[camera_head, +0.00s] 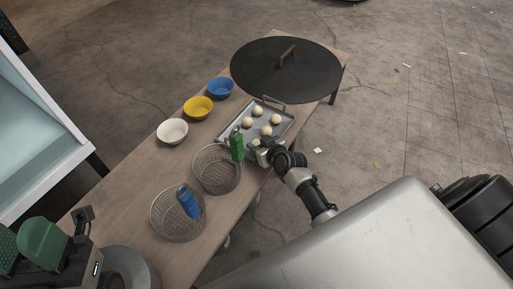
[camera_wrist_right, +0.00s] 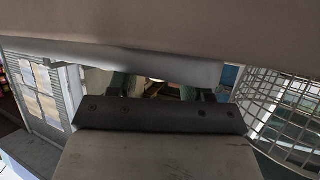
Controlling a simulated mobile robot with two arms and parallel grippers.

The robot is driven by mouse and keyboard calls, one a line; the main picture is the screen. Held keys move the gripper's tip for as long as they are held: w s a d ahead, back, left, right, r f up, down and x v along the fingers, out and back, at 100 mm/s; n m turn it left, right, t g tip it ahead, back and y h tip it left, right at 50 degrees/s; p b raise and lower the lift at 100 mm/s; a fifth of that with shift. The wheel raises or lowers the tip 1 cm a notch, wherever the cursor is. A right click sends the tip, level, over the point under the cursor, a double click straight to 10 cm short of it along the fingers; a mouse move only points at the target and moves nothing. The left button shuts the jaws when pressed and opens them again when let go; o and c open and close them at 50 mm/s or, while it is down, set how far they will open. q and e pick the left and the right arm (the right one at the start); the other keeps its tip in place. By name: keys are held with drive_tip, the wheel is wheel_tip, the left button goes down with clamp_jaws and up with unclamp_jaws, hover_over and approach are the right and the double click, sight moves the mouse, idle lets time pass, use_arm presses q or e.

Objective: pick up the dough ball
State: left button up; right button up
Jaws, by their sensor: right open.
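Several pale dough balls (camera_head: 257,111) lie on a grey metal tray (camera_head: 283,128) on the wooden table. My right gripper (camera_head: 258,147) is at the tray's near end, close to the nearest dough ball (camera_head: 255,142); whether it touches the ball cannot be told. Its jaws are open. In the right wrist view a dark bar and a pale surface block most of the picture, and the fingers show only in part. My left arm shows at the lower left in the head view, but its fingertips cannot be made out.
Two wire baskets, one with a green handle (camera_head: 237,146) and one with a blue handle (camera_head: 188,202), stand left of my right gripper. White (camera_head: 172,132), yellow (camera_head: 198,108) and blue (camera_head: 221,89) bowls line the far edge. A large black lid (camera_head: 300,78) covers the table's far end.

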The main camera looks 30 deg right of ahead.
drive_tip(key=shift+w+f, duration=0.1)
drive_tip(key=shift+w, duration=0.25)
drive_tip(key=shift+c, duration=0.2)
drive_tip(key=c, duration=0.4)
